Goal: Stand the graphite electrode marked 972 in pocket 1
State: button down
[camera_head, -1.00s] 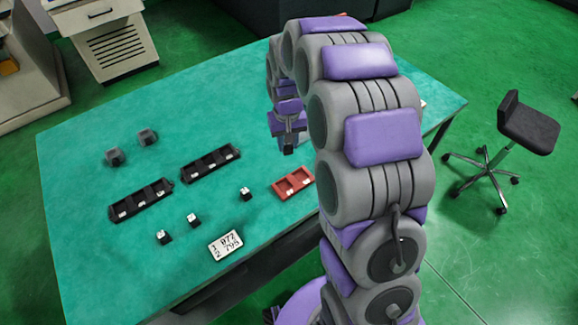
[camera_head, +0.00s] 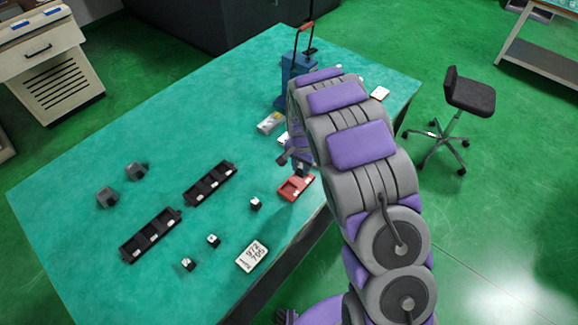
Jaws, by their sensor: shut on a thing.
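My gripper (camera_head: 301,163) is small and partly hidden behind my own arm. It is shut on a dark block (camera_head: 302,171), which it holds at the far pocket end of the red two-pocket tray (camera_head: 284,194). I cannot tell whether the block is above the tray or in it. Its marking is not visible. Three more dark blocks with white marked tops stand loose on the table: the near left one (camera_head: 188,265), the middle one (camera_head: 213,241) and the right one (camera_head: 256,203). Their markings are too small to read. The white card (camera_head: 252,256) seems to read 1 972 and 2 795.
Two black pocketed racks, left (camera_head: 150,235) and right (camera_head: 210,184), lie on the green table (camera_head: 85,260). Two grey pieces (camera_head: 106,197) (camera_head: 136,171) stand behind them. A blue device (camera_head: 300,68) with a red handle stands at the back. A stool (camera_head: 468,95) is off the right side.

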jog(key=shift+m, duration=0.8)
jog(key=shift+s+a+f, duration=0.15)
jog(key=shift+a+f, duration=0.95)
jog(key=shift+f, duration=0.15)
jog(key=shift+s+a+f, duration=0.1)
jog(key=shift+a+f, duration=0.95)
jog(key=shift+f, duration=0.2)
jog(key=shift+d+f+b, duration=0.1)
jog(key=shift+f+b, duration=0.4)
jog(key=shift+f, duration=1.75)
jog(key=shift+f, duration=0.15)
jog(key=c, duration=0.7)
grip_release()
jog(key=shift+c, duration=0.2)
notch_tip(320, 180, up, 17)
jog(key=p, duration=0.2)
